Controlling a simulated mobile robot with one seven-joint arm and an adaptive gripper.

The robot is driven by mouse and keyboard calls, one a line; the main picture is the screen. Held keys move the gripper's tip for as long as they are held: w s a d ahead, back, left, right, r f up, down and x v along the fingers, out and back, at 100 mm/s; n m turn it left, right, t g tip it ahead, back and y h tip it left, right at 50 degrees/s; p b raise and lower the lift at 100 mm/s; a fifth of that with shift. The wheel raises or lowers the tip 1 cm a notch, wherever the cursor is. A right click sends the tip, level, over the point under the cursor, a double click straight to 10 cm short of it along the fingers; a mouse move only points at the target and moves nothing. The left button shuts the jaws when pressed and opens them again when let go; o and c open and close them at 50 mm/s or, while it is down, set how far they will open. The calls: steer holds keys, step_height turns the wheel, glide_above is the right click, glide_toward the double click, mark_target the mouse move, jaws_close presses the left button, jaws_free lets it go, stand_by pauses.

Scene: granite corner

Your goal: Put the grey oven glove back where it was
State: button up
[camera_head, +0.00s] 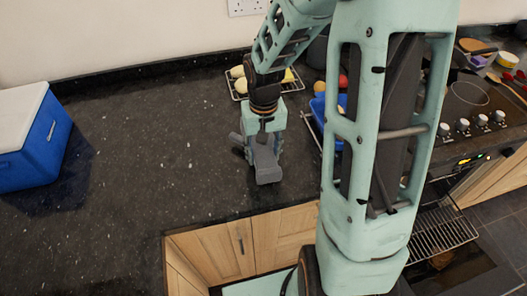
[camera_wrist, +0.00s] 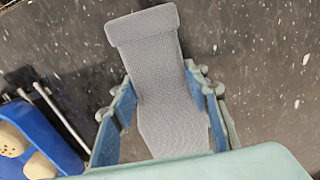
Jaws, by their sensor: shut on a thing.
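The grey oven glove (camera_wrist: 160,70) lies between the blue-padded fingers of my gripper (camera_wrist: 161,102) in the wrist view. Its cuffed end points away from the gripper, and its near part is hidden by the gripper body. In the head view the glove (camera_head: 267,168) shows as a small grey piece below my gripper (camera_head: 258,146), over the dark worktop near its front edge. My gripper is shut on the glove. I cannot tell whether the glove touches the worktop.
The dark granite worktop (camera_head: 130,150) is clear to the left, up to a blue box with a white lid (camera_head: 35,150). A wire rack (camera_head: 238,94) with food stands behind. A blue container (camera_wrist: 62,140) is close beside my gripper. The cooker (camera_head: 470,110) is right.

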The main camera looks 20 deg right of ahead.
steer(key=o, duration=2.2)
steer(key=shift+r, duration=0.1)
steer(key=shift+r+p, duration=3.45)
steer(key=shift+r, duration=1.05)
